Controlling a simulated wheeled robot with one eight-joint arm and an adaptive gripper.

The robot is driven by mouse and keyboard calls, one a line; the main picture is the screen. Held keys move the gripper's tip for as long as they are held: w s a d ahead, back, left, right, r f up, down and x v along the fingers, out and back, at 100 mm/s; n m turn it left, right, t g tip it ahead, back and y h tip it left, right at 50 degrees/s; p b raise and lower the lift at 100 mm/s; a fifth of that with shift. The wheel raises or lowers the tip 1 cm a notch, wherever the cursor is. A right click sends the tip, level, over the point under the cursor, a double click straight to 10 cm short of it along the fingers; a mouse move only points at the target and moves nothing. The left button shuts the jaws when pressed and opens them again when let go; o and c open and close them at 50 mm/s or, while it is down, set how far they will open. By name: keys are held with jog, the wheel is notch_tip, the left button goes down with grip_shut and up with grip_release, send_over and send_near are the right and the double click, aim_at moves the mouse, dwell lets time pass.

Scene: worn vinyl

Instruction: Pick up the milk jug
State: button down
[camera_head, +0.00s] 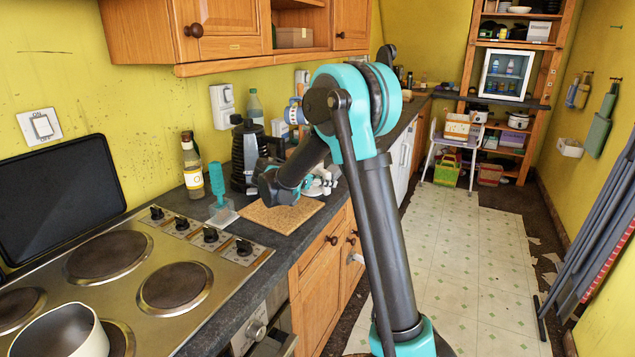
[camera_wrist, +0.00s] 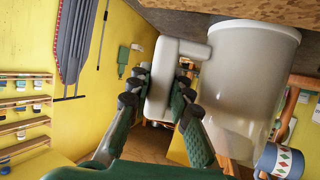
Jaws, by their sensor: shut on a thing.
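The milk jug (camera_wrist: 250,75) is a large off-white vessel at the right of the wrist view. Its handle (camera_wrist: 163,78) points toward the middle. My gripper (camera_wrist: 158,98) has its two dark green fingers on either side of the handle and is shut on it. In the head view my arm covers most of this spot. Small white and teal shapes (camera_head: 322,183) show past my arm, and I cannot tell the jug from the gripper there. Whether the jug touches the counter is unclear.
A cork board (camera_head: 281,215) lies on the dark counter by the hob (camera_head: 130,275). A bottle (camera_head: 192,165), a teal brush (camera_head: 217,185) and a black appliance (camera_head: 247,155) stand close by. A white pot (camera_head: 62,335) is at front left. A patterned cup (camera_wrist: 280,161) is near the jug.

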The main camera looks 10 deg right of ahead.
dwell(0.3)
notch_tip(320, 180, up, 20)
dwell(0.6)
dwell(1.5)
